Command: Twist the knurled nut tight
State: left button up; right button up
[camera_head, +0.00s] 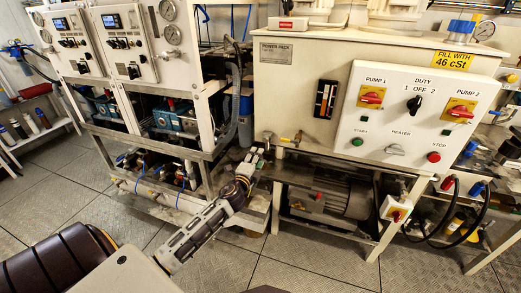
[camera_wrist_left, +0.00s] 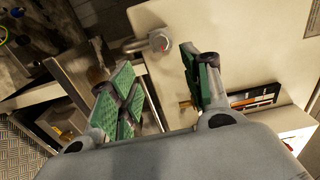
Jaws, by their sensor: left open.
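My left gripper (camera_head: 255,160) reaches in from the lower left, in front of the lower left corner of the cream power pack tank (camera_head: 310,75). In the left wrist view its two green-padded fingers (camera_wrist_left: 160,88) are apart, with nothing between them. A round grey metal fitting (camera_wrist_left: 160,42) on a short pipe sits beyond the fingertips at the tank, apart from them. It may be the knurled nut, but its knurling is too small to make out. A small fitting (camera_head: 268,136) shows at the tank's lower left in the head view. My right gripper is not in view.
A control panel (camera_head: 415,110) with red switches stands out from the tank. A motor (camera_head: 335,195) sits below it. The watermaker frame (camera_head: 205,150) stands close on the left. A brass valve (camera_head: 298,137) is right of the gripper. The floor (camera_head: 310,270) in front is clear.

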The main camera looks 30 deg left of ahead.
pick_arm(q)
jog(key=n, duration=0.6)
jog(key=s+n, duration=0.1)
jog(key=n, duration=1.2)
jog(key=shift+s+a, duration=0.15)
jog(key=shift+s, duration=0.2)
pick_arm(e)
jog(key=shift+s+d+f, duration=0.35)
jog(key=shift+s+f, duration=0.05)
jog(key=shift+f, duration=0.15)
